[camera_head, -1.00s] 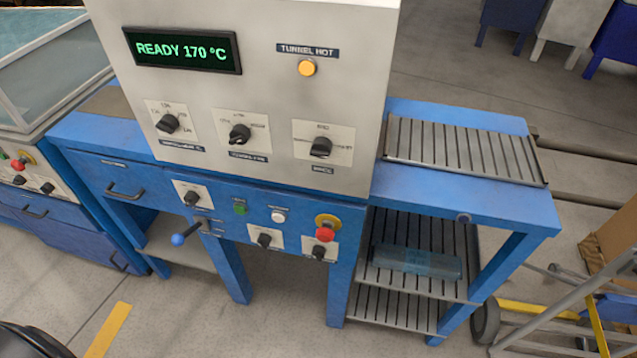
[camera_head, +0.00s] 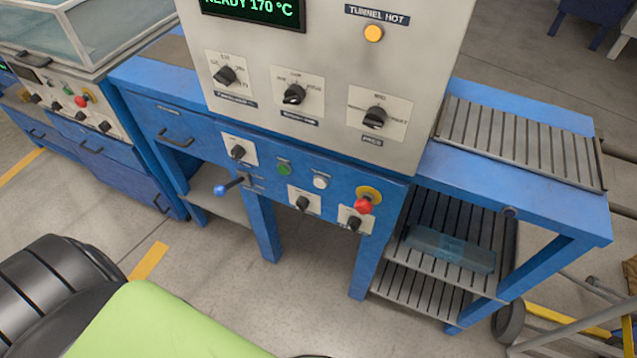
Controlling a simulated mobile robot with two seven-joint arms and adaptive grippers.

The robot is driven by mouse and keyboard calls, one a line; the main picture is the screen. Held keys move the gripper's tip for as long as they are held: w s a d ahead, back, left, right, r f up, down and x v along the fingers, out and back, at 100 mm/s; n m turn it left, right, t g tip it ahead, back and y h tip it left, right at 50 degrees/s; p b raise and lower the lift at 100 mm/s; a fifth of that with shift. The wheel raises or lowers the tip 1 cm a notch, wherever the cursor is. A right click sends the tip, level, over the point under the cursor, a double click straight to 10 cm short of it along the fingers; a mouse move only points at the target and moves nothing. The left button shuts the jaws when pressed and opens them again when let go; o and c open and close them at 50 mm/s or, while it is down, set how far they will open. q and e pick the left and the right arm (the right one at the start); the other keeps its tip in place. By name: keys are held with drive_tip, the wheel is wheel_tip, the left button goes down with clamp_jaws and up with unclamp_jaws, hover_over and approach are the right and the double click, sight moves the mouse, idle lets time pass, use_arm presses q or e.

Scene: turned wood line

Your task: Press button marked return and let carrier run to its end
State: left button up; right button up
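The machine's blue front panel (camera_head: 330,172) carries a green button (camera_head: 284,168) and a white round button (camera_head: 320,181) side by side. Small labels sit above both, too small to read, so I cannot tell which is marked return. A red mushroom button (camera_head: 363,205) on a yellow ring is to their right. No carrier can be made out. Neither gripper is in view.
Dark knobs (camera_head: 303,203) and a blue-tipped lever (camera_head: 221,190) stick out of the panel. A slatted outfeed (camera_head: 520,140) is at the right, with a blue translucent box (camera_head: 450,249) on the shelf below. The display (camera_head: 252,8) reads READY 170 °C. Floor in front is open.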

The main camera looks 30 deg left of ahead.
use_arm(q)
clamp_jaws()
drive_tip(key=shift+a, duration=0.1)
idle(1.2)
